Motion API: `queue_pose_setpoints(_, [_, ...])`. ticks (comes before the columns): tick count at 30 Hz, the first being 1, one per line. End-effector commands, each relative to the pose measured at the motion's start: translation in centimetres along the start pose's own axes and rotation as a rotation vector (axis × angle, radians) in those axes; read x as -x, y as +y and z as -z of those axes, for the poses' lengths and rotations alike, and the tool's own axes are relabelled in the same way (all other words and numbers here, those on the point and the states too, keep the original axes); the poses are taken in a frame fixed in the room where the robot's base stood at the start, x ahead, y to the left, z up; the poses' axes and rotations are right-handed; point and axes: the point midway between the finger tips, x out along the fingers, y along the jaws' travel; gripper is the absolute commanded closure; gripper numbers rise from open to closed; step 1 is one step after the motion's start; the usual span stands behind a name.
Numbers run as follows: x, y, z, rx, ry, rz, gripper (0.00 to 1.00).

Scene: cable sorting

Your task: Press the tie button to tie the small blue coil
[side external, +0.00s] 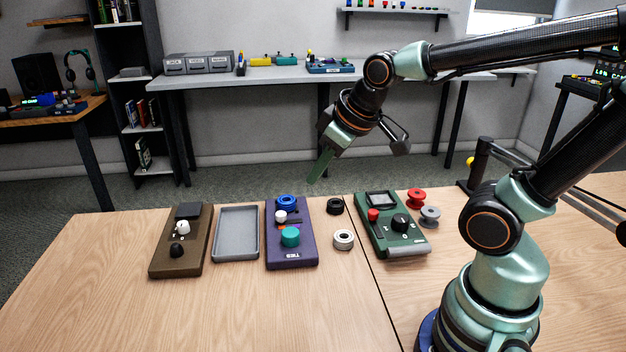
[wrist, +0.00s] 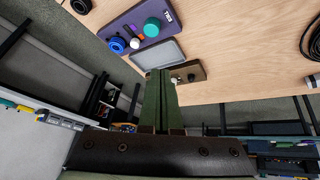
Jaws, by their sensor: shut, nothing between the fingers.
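The small blue coil (side external: 286,202) sits at the unit's far end and shows in the wrist view (wrist: 115,45). A large teal button (side external: 291,237) stands near the unit's label; it also shows in the wrist view (wrist: 152,27). A small white knob (side external: 280,216) lies between coil and button. My gripper (side external: 313,179) is shut and empty, its green fingers raised above and beyond the unit. The fingers also show in the wrist view (wrist: 160,73).
A grey tray (side external: 236,255) and a brown control box (side external: 178,262) stand left of the unit. Black (side external: 335,206) and white (side external: 344,239) coils lie right of it. Farther right are a green control box (side external: 393,232) and red (side external: 416,198) and grey (side external: 430,217) spools. The front table is clear.

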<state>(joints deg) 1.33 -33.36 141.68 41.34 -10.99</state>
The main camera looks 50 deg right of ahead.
Motion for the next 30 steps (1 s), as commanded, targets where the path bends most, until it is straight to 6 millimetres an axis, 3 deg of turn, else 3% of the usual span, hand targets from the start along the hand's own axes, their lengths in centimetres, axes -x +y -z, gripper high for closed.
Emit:
queue_pose_setpoints(9, [-7.0,2.5,2.7,0.332,0.051,-0.049,1.0])
queue_pose_setpoints(15, [-10.0,3.5,3.3,0.479,0.075,-0.079,1.0])
queue_pose_setpoints(21, [-11.1,3.9,3.5,0.539,0.085,-0.095,1.0])
queue_pose_setpoints(30, [-11.1,3.9,3.6,0.543,0.088,-0.096,1.0])
